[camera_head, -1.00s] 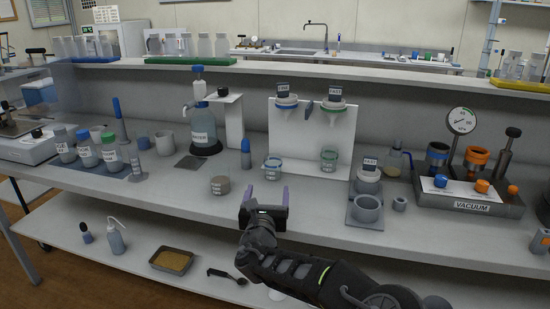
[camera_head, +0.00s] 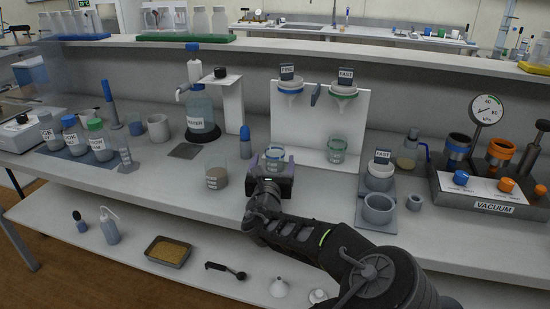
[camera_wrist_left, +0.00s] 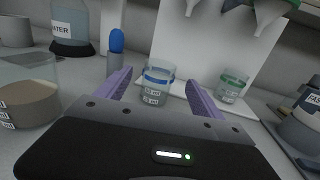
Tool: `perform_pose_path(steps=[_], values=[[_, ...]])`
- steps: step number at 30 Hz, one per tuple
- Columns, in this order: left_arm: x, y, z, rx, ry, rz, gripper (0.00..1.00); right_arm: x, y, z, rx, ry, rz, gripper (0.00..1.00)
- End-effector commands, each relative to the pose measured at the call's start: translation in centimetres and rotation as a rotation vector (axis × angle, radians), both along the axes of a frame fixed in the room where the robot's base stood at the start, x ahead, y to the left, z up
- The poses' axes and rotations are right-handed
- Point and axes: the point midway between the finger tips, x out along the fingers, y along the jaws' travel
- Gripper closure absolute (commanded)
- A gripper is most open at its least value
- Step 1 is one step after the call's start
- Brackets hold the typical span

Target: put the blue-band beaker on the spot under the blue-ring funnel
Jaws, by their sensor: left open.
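The blue-band beaker (camera_head: 275,153) stands upright near the front left of the white funnel stand (camera_head: 312,125). It also shows in the wrist view (camera_wrist_left: 155,84). My left gripper (camera_head: 271,163) is open, with its purple fingers on either side of the beaker; I cannot tell whether they touch it. The blue-ring funnel (camera_head: 290,88), under a label, hangs at the upper left of the stand, above and behind the beaker. The spot under it is hidden or not clear to see. My right gripper is not in view.
A green-band beaker (camera_head: 337,149) stands under the green-ring funnel (camera_head: 343,93). Grey cups (camera_head: 379,204) and a vacuum unit (camera_head: 485,189) are at the right.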

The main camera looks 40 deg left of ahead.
Motion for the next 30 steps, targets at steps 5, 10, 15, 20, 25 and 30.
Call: perform_pose_path(steps=[5, 10, 15, 20, 25, 30], values=[[0.7, 0.4, 0.0, -0.001, -0.001, 0.0, 0.23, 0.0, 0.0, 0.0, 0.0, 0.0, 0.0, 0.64], [0.7, 0.4, 0.0, -0.001, -0.001, 0.0, 0.23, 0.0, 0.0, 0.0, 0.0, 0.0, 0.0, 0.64], [1.5, 1.0, 0.2, 0.0, -0.001, 0.001, 0.23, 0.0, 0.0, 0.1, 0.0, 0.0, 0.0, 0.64], [3.5, 2.3, 0.4, -0.001, -0.002, 0.002, 0.23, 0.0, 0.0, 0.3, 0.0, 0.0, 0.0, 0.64], [5.0, 3.1, 0.4, -0.001, -0.001, 0.0, 0.23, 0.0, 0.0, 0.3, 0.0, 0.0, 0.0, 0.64], [5.2, 3.1, 0.3, -0.001, -0.001, 0.0, 0.23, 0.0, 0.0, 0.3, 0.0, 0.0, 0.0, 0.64]])
